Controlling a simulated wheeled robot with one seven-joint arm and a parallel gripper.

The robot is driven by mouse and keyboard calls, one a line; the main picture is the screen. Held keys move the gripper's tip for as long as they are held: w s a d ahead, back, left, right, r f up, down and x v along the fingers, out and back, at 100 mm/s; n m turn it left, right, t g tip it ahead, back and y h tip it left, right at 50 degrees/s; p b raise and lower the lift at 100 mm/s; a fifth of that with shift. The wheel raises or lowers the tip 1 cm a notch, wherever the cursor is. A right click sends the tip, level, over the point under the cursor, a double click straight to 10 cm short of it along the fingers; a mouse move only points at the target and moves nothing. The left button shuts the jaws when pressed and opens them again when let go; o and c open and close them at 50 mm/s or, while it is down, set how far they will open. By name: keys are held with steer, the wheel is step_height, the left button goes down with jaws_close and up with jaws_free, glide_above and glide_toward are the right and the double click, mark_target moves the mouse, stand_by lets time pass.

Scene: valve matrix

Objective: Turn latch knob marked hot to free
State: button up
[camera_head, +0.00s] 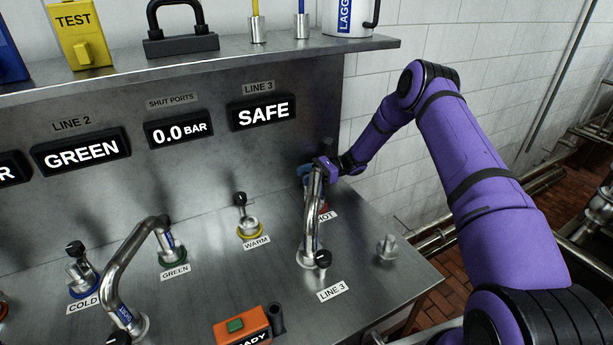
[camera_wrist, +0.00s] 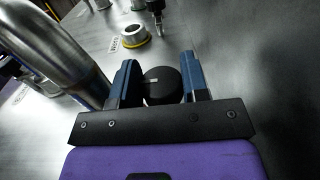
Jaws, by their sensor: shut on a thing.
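The latch knob marked HOT is mostly hidden in the head view behind a bent steel pipe and my gripper; its HOT label (camera_head: 325,216) and a bit of red ring show there. In the wrist view a round black knob head (camera_wrist: 163,87) sits between the two blue fingers of my gripper (camera_wrist: 161,72). The fingers are shut on it from both sides. In the head view my gripper (camera_head: 312,172) reaches down from the right, behind the top of the pipe. The knob's turn angle cannot be told.
The bent steel pipe (camera_head: 313,215) stands close in front of my gripper, and its tube (camera_wrist: 55,50) fills the wrist view's left. The WARM port (camera_head: 249,228) is to the left. A LINE 3 display (camera_head: 263,112) reads SAFE. A shelf (camera_head: 220,55) overhangs the panel.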

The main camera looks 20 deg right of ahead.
steer(key=shift+n+g, duration=0.4)
steer(key=shift+g, duration=0.2)
steer(key=o, duration=0.6)
steer(key=shift+o, duration=0.2)
steer(key=shift+d, duration=0.1)
steer(key=v, duration=1)
steer(key=shift+w+d, duration=0.1)
steer(key=shift+d, duration=0.2)
